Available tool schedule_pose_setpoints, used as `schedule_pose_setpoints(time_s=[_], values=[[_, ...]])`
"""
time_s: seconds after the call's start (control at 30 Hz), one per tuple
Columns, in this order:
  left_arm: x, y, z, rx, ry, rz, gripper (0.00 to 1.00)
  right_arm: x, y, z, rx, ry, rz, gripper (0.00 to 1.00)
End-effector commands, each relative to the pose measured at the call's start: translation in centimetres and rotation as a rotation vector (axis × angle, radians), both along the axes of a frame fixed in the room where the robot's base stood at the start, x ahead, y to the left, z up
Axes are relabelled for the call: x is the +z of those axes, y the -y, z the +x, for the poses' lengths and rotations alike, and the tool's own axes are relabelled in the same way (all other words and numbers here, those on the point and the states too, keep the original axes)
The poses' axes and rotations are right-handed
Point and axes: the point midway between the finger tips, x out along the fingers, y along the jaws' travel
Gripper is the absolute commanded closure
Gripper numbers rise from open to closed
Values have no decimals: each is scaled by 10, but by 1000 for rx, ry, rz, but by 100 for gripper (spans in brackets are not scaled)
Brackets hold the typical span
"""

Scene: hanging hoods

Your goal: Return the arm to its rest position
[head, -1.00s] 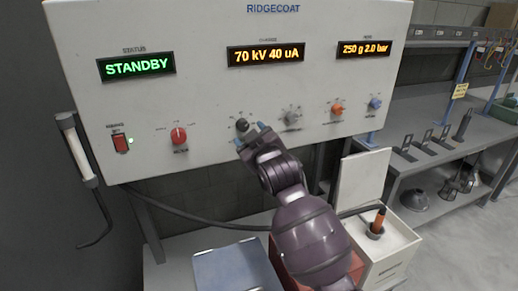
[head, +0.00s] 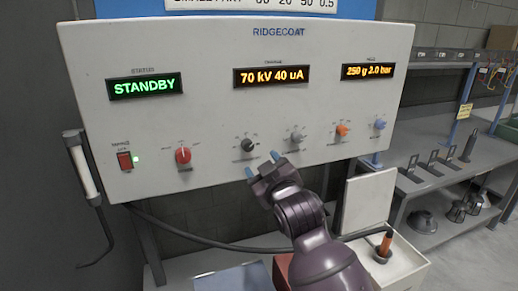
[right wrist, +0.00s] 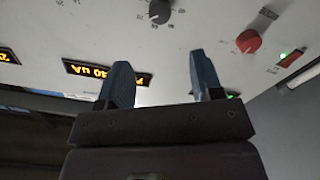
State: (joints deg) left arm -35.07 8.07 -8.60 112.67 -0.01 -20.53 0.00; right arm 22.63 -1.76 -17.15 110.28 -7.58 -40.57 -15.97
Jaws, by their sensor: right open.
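My right gripper (head: 264,168) is open and empty in front of the lower part of a white control panel (head: 215,105). In the head view it is just below a black knob (head: 248,145), apart from it as far as I can tell. In the right wrist view, the two blue fingertips of the right gripper (right wrist: 160,80) stand wide apart with nothing between them. The black knob (right wrist: 160,11) lies beyond them there, and a red knob (right wrist: 249,41) is to the right. My left gripper is not in view.
The panel displays (head: 145,86) read STANDBY, 70 kV 40 uA and 250 g 2.0 bar. A grey shelf (head: 440,180) with metal parts is farther right. A hose hangs at left.

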Motion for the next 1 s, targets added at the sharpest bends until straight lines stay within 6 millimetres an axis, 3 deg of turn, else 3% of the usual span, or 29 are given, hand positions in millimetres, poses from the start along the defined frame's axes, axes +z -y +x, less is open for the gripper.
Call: schedule_pose_setpoints(time_s=[0.13, 0.37, 0.53, 0.67, 0.87, 1.0], values=[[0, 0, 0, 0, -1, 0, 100, 15, 6, -2, 27, 53, 141, 40], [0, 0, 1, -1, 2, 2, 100, -43, 50, -14, -13, -4, 260, 40], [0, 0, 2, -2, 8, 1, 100, -102, 87, -34, -67, -76, 316, 40], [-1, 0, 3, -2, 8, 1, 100, -158, 121, -62, -125, -152, 346, 40], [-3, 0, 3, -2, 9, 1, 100, -242, 170, -121, -222, -281, 359, 40], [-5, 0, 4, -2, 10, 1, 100, -295, 201, -172, -293, -381, 341, 40]])
